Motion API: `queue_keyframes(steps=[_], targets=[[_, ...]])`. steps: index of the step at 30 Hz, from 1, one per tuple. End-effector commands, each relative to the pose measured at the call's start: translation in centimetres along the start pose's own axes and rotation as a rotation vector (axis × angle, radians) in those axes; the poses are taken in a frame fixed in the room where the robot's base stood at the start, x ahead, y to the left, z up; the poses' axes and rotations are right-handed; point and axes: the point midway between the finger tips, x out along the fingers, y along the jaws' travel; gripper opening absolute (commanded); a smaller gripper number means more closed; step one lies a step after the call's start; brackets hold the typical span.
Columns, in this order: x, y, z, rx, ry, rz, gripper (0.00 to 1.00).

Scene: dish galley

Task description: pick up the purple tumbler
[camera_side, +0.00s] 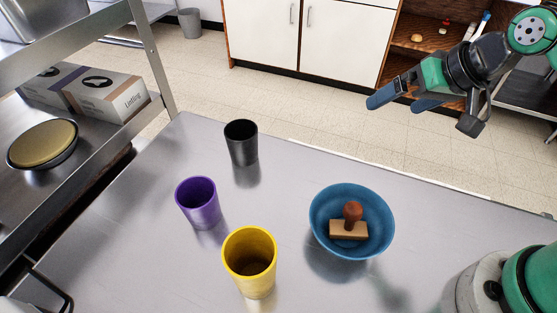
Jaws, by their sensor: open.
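The purple tumbler (198,204) stands upright on the steel table, left of the middle, with its open mouth up. My gripper (393,102) is at the upper right of the picture, raised and well apart from the tumbler. Its blue-grey fingers are open, point left, and have nothing between them.
A black tumbler (241,145) stands behind the purple one, and a yellow tumbler (251,265) stands in front of it to the right. A blue bowl (327,204) holds a wooden stamp (350,223). A metal shelf with boxes (105,95) is at the left. The table between the cups and bowl is clear.

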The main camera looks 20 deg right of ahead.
Motion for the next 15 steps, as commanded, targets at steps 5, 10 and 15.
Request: queue_keyframes(steps=[5,10,15], targets=[[3.0,-6.2,-0.9,0.39,-0.162,-0.195,1.0],[6.2,-12.0,-0.2,0.758,-0.399,-0.32,1.0],[9.2,-17.2,1.9,1.095,-0.701,-0.365,1.0]])
